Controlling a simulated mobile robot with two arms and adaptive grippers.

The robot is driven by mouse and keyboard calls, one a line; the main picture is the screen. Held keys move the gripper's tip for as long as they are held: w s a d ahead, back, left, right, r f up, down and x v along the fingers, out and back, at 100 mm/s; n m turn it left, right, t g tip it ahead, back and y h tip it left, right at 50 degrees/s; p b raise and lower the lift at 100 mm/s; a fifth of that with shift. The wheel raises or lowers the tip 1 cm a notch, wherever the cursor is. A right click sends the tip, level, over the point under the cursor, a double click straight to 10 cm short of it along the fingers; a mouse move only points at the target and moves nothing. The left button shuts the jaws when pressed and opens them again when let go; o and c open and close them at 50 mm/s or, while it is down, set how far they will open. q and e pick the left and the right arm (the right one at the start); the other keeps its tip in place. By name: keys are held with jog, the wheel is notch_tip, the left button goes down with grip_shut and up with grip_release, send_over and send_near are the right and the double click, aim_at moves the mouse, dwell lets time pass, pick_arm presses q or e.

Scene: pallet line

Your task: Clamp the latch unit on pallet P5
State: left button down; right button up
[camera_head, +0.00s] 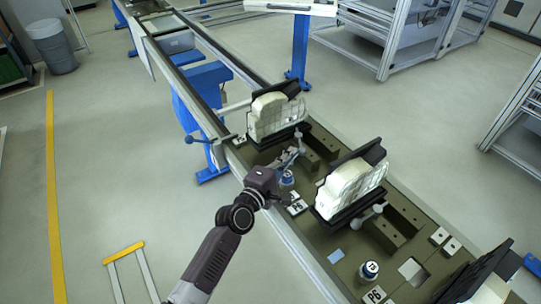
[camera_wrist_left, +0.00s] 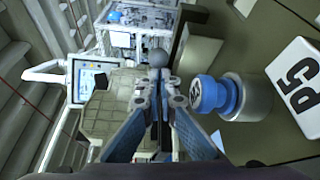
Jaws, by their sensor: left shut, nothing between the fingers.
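Pallet P5, named by its label (camera_head: 297,207), carries a fixture holding a whitish moulded part (camera_head: 272,116) against a black backing. This part also shows in the left wrist view (camera_wrist_left: 108,112). My left gripper (camera_head: 294,151) is shut and empty, just in front of the fixture. In the left wrist view, its fingertips (camera_wrist_left: 160,92) are close below a grey ball knob (camera_wrist_left: 158,57); I cannot tell whether they touch it. A blue-topped cylinder (camera_wrist_left: 215,95) stands right of the fingers. Most of the clamp lever is hidden. My right gripper is not in view.
Another black fixture (camera_head: 480,280) stands at lower right. The conveyor rail (camera_head: 285,235) borders the pallets; open floor lies left.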

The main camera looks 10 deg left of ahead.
pick_arm(q)
jog(key=shift+d, duration=1.55)
jog(key=shift+w+d, duration=0.1)
jog(key=shift+d, duration=0.5)
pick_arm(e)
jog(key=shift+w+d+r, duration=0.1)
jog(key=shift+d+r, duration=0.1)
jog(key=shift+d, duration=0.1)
